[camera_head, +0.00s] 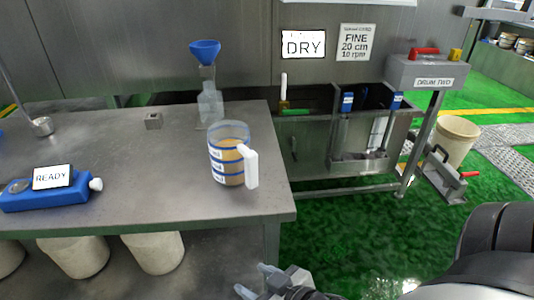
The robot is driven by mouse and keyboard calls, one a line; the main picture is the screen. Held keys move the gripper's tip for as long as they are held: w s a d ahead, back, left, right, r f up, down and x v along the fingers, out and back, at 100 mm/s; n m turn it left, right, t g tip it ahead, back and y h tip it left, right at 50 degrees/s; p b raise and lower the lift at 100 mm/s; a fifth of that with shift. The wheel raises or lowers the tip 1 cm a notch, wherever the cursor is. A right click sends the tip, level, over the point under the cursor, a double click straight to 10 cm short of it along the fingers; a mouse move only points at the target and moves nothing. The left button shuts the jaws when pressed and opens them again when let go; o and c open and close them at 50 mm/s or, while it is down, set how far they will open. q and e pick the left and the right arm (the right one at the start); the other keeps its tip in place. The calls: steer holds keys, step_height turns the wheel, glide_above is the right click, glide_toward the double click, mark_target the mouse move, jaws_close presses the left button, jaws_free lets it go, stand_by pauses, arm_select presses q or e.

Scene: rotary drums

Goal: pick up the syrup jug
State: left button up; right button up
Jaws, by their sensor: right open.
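The syrup jug (227,160) stands upright near the right end of the grey metal table. It is clear with blue bands, brown contents and a white handle (251,167) on its right side, facing the table's front right corner. My right gripper (254,281) is at the bottom edge of the view, below and in front of the table edge. It is open and apart from the jug. Only its fingertips and part of its body show. My left gripper is not in view.
A clear bottle (210,104) stands behind the jug, near a blue funnel (205,51). A blue scale (50,192) reading READY and a small metal block (153,121) are on the table (110,150). White buckets (155,252) stand below. Green floor lies right.

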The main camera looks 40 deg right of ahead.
steer(key=w+d+r+m+t+h+b, duration=0.1)
steer(key=d+r+t+b, duration=0.1)
steer(key=d+r, duration=0.25)
steer(key=t+h+b, duration=0.2)
steer(key=t, duration=0.2)
glide_toward(254, 174)
steer(key=shift+m, duration=0.4)
steer(key=w, duration=0.5)
steer(key=shift+w+d+r, duration=0.15)
steer(key=shift+w+d, duration=0.2)
steer(key=shift+w, duration=3.1)
jaws_close()
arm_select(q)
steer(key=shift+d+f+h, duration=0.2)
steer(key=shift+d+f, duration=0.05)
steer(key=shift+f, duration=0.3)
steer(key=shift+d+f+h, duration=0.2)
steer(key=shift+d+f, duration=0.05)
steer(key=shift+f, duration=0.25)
